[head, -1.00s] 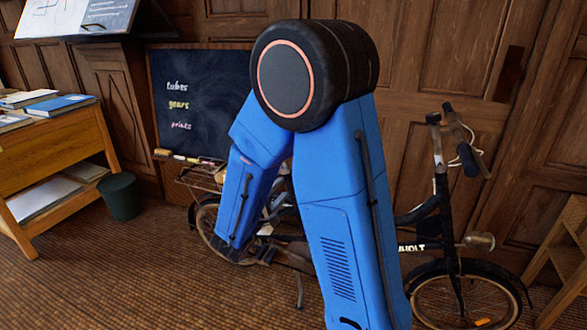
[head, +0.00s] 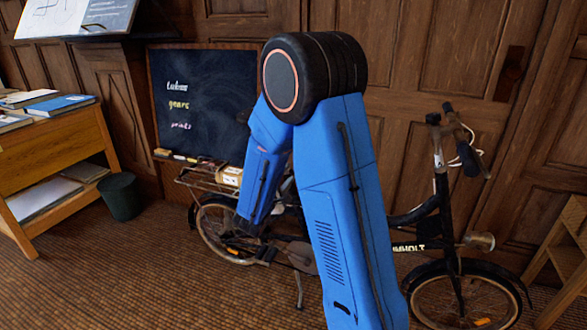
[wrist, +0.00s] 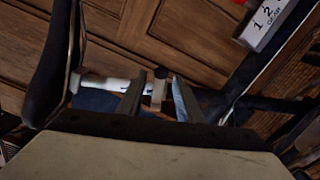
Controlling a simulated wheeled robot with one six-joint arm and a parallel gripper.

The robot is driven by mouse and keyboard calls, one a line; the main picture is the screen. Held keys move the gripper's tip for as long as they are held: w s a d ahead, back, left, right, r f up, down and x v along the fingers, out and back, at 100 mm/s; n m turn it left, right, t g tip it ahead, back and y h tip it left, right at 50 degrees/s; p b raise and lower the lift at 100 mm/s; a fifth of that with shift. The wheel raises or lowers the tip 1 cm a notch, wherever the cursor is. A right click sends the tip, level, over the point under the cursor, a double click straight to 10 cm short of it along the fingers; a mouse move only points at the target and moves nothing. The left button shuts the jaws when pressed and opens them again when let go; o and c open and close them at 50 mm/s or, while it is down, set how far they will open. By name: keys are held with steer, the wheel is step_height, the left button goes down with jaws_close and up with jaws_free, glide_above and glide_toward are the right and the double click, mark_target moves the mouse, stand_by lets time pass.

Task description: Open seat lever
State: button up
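The bicycle (head: 440,232) stands against the wood-panelled wall, partly hidden by my blue arm. Its seat and seat lever cannot be made out in the head view. In the wrist view, a pale post (wrist: 100,85) runs crosswise, and a small light lever-like piece with a dark knob (wrist: 160,73) lies at its right end, probably the seat lever. My gripper (wrist: 158,92) has its two grey fingers apart, one on each side of that piece. Gaps seem to show beside it; contact cannot be judged.
A small chalkboard (head: 203,103) stands behind the bicycle's rear. A wooden desk (head: 55,150) and a dark bin (head: 121,196) are at left, and a wooden stand (head: 565,255) at right. A gear-marked box (wrist: 268,22) shows at the wrist view's upper right.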

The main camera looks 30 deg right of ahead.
steer(key=x, duration=0.6)
steer(key=shift+w+d, duration=0.2)
steer(key=shift+d, duration=0.15)
jaws_close()
